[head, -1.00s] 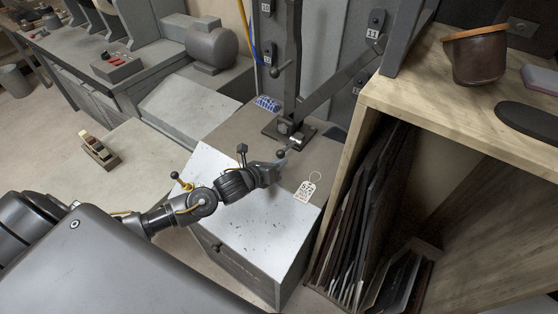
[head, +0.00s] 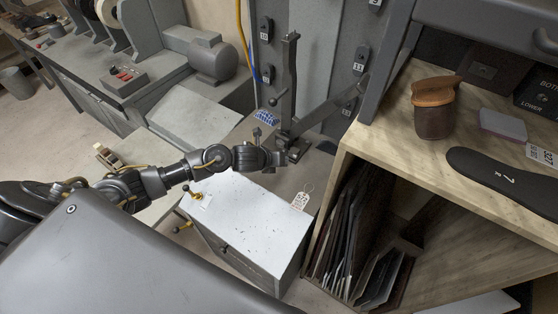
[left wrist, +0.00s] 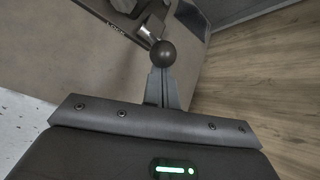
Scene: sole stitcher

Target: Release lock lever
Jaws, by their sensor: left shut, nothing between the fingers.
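The lock lever has a dark ball knob (left wrist: 163,53) on a short metal rod, beside a plate lettered "LOCK" (left wrist: 117,27) in the left wrist view. My left gripper (left wrist: 163,75) is shut with nothing between its fingers. Its fingertips are right at the near side of the ball; I cannot tell whether they touch. In the head view the left gripper (head: 284,158) is at the foot of the upright steel post (head: 289,85) and hides most of the lever. My right gripper is not in view.
A white-topped cabinet (head: 245,225) lies under my left forearm, with a paper tag (head: 302,198) at its edge. A wooden shelf unit (head: 385,125) with upright dark sheets stands close on the right. A slanted bar (head: 333,105) joins the post.

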